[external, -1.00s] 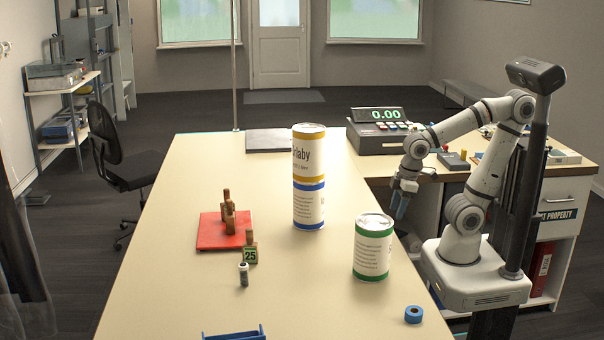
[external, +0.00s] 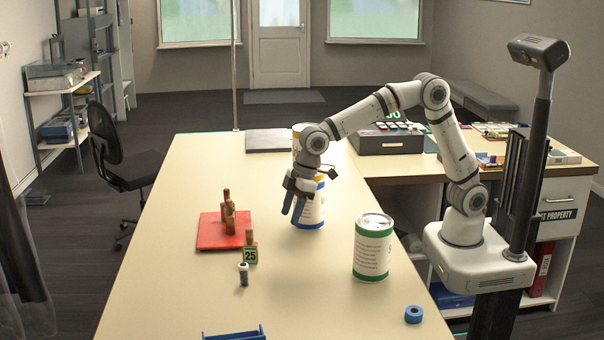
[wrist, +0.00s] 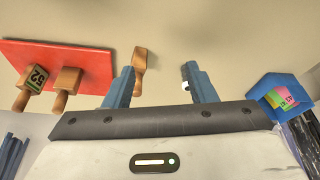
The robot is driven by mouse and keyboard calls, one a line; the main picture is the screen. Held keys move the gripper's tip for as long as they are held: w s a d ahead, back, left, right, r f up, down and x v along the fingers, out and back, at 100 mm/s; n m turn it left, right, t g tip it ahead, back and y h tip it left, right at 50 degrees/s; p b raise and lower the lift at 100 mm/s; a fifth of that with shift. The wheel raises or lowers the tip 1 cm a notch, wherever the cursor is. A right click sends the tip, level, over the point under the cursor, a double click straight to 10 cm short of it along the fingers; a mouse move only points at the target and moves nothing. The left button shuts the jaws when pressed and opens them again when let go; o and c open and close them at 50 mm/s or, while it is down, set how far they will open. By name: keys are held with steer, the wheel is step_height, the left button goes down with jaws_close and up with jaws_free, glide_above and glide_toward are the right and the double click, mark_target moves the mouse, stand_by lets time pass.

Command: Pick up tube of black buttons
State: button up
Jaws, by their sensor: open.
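A small upright tube with a pale cap and dark contents (external: 244,274) stands on the table in the external view, just in front of a wooden block tagged 25 (external: 250,250). It looks like the tube of black buttons. My gripper (external: 291,212) hangs over the table, up and to the right of the tube, in front of the tall canister (external: 312,212). In the wrist view my gripper (wrist: 160,72) has its blue fingers apart with nothing held between them. A small white spot shows by the right finger; I cannot tell if it is the tube.
A red board (external: 215,238) with wooden pieces lies left of my gripper. A green-banded can (external: 373,250) and a blue tape roll (external: 413,314) stand to the right. A blue tray (external: 236,335) is at the near edge. The table's left front is clear.

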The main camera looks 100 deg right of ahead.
mark_target(245, 264)
steer(key=shift+n+y, duration=0.4)
steer(key=shift+n, duration=0.4)
steer(key=w+a+f+p, duration=0.1)
steer(key=w+a+f, duration=0.1)
steer(key=w+a, duration=0.1)
steer(key=w+a+f+p, duration=0.1)
steer(key=w+a+f, duration=0.1)
steer(key=w, duration=0.3)
steer(key=w+a+f, duration=0.2)
steer(key=w+a, duration=0.2)
steer(key=shift+a+f+p, duration=0.25)
steer(key=shift+a+p, duration=0.1)
steer(key=shift+p, duration=0.05)
steer(key=shift+p+x, duration=0.3)
steer(key=shift+x, duration=0.9)
steer(key=shift+t, duration=0.3)
steer(key=shift+p+x, duration=1.15)
steer(key=shift+x, duration=1.7)
steer(key=shift+w+d, duration=0.1)
steer(key=shift+c, duration=0.5)
steer(key=c, duration=1)
steer(key=shift+o, duration=0.2)
steer(key=shift+r, duration=0.1)
